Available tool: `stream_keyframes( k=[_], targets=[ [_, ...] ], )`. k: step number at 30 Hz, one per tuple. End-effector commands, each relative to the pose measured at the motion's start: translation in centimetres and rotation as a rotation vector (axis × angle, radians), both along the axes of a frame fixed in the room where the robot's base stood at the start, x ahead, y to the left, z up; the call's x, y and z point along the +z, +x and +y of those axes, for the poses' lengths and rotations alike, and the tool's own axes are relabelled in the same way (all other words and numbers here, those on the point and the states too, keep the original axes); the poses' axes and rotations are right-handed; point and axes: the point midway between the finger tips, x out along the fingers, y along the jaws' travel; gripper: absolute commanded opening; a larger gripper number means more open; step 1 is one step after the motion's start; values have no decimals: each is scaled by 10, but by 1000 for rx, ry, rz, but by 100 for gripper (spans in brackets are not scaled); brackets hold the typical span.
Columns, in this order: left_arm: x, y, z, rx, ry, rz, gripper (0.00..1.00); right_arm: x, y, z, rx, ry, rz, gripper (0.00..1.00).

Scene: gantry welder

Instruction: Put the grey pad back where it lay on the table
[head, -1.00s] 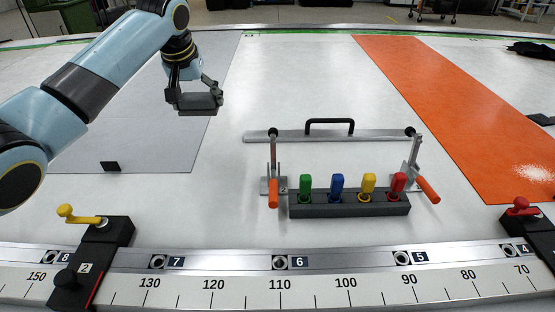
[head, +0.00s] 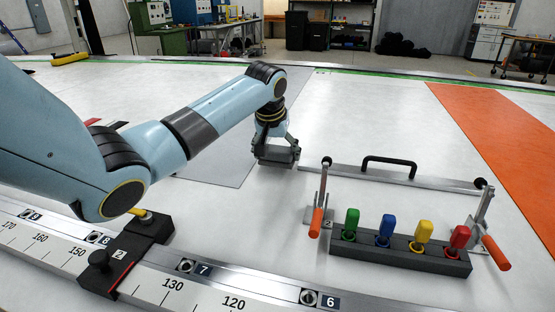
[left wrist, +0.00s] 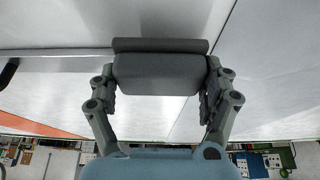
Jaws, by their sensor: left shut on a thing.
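My left gripper (head: 276,146) is shut on the grey pad (head: 275,157), a dark grey block. In the left wrist view the pad (left wrist: 160,72) sits level between the two fingers, gripped at its ends. In the head view the pad is over the white table (head: 330,110), by the right edge of the light grey sheet (head: 222,165) and just left of the long metal bar. I cannot tell whether it touches the table. My right gripper is not in view.
The metal bar (head: 440,182) with a black handle (head: 390,160) lies right of the pad. Orange-handled clamps (head: 316,222) and a dark block (head: 400,253) with coloured pegs stand before it. An orange strip (head: 500,140) lies far right. A ruler rail (head: 205,287) runs along the front.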

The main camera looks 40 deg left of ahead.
Motion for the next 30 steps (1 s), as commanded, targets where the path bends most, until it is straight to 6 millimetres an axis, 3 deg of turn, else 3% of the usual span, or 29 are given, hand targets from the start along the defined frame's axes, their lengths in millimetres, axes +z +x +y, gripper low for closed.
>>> stream_keyframes(
  k=[4,14,15,19,30],
  targets=[
    [-22,0,-1,1,-2,2,51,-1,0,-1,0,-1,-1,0],
    [-25,0,-1,0,0,1,51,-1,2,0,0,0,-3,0],
    [-26,0,-1,0,0,1,83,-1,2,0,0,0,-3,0],
    [-26,0,-1,0,-1,0,100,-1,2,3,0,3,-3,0],
    [-19,-1,-1,-1,1,-1,100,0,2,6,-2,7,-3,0]
  ],
)
